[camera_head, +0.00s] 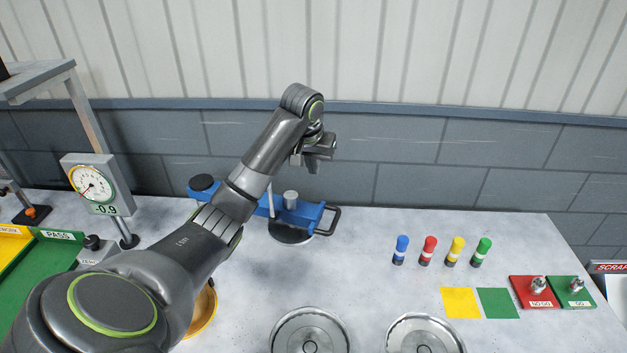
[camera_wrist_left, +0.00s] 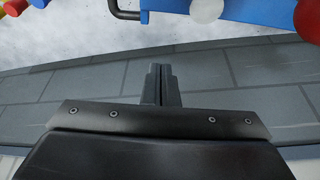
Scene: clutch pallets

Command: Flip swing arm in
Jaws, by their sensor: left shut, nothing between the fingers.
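The blue swing arm (camera_head: 262,207) lies across the back of the table, partly hidden behind my left arm. It has a black looped handle (camera_head: 332,219) at its right end, a grey knob (camera_head: 290,199) on top and a round silver plate (camera_head: 291,234) under it. In the left wrist view, the blue arm (camera_wrist_left: 258,19) and its handle (camera_wrist_left: 117,10) show at the top edge. My left gripper (camera_head: 312,166) is above and behind the arm's right part, apart from it. Its fingers (camera_wrist_left: 160,72) are shut and empty. My right gripper is in neither view.
Several coloured pegs (camera_head: 427,251) stand right of the swing arm. Red NO-GO (camera_head: 530,293) and green GO (camera_head: 566,291) pads lie farther right. Round metal discs (camera_head: 309,333) lie at the front. A dial gauge (camera_head: 93,184) stands left. The grey wall (camera_head: 420,160) is close behind my gripper.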

